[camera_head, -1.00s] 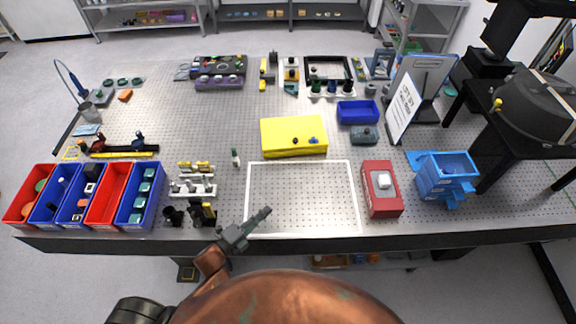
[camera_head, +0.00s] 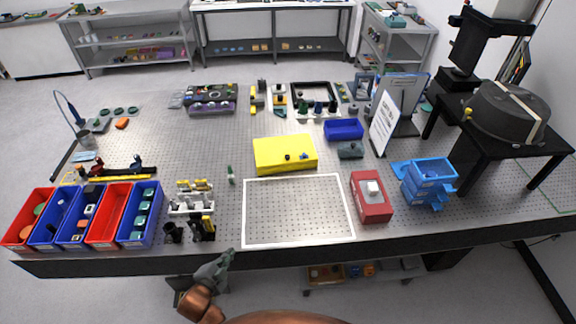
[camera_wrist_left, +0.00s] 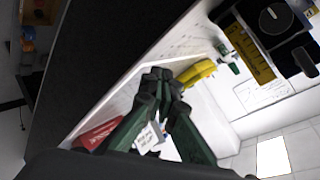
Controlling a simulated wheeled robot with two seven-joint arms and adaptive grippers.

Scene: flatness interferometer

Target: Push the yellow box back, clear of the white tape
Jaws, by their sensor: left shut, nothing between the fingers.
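The yellow box (camera_head: 285,153) sits on the perforated metal table, just behind the back line of the white tape (camera_head: 295,177) rectangle. Its front edge is very close to that line; I cannot tell whether it touches. My left gripper (camera_head: 229,256) is shut and empty at the table's front edge, near the tape's front left corner and well short of the box. The left wrist view shows its closed fingers (camera_wrist_left: 163,78), with a yellow shape beyond that seems to be the box. My right gripper is not in view.
A red box (camera_head: 371,198) stands just right of the tape. Black and white fixtures (camera_head: 192,205) and a small green part (camera_head: 231,174) stand left of it. A blue bin (camera_head: 343,130) and grey-green block (camera_head: 350,151) lie right of the yellow box. The taped area is empty.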

